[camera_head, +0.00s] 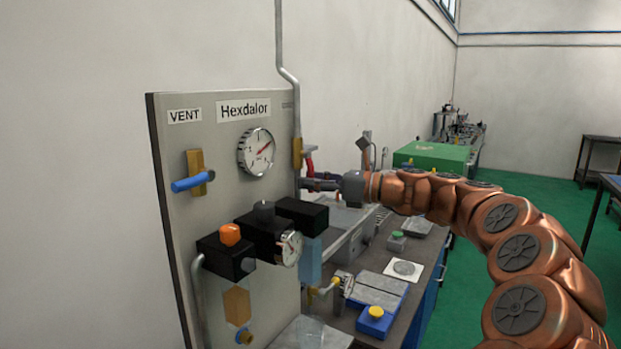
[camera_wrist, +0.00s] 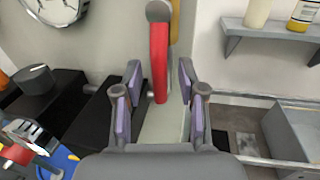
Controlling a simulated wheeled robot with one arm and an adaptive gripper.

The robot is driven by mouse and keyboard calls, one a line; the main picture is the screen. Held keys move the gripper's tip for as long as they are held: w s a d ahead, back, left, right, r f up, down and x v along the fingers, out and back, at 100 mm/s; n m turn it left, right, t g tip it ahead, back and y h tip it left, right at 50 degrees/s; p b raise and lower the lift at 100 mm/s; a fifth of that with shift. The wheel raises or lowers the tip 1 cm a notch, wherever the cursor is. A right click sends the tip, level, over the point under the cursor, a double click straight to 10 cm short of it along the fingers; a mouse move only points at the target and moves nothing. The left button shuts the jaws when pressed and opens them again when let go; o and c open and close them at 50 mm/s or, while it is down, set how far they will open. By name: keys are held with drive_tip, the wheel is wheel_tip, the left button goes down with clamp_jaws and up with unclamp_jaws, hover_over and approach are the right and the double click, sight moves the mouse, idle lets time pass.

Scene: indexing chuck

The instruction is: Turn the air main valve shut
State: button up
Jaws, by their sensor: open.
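The valve on the supply pipe has a red lever (camera_head: 310,159) and a brass body (camera_head: 297,152), at the right edge of the panel. In the wrist view the red lever (camera_wrist: 160,62) hangs down from a grey hub, its lower end between my fingers. My gripper (camera_head: 310,183) is just below the lever in the head view. In the wrist view my gripper (camera_wrist: 160,100) is open, with a finger on each side of the lever and visible gaps. I cannot tell how deep the lever lies between them. The brass body is mostly hidden there.
The panel carries a blue vent lever (camera_head: 192,181), a pressure gauge (camera_head: 256,152) and black regulator blocks (camera_head: 226,257) jutting out below. A workbench (camera_head: 400,318) with a blue button box (camera_head: 375,320) stands right of it. A shelf (camera_wrist: 270,32) holds bottles.

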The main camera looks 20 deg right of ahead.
drive_tip(key=shift+w+a, duration=0.15)
drive_tip(key=shift+a, duration=0.05)
clamp_jaws()
idle(0.3)
idle(0.3)
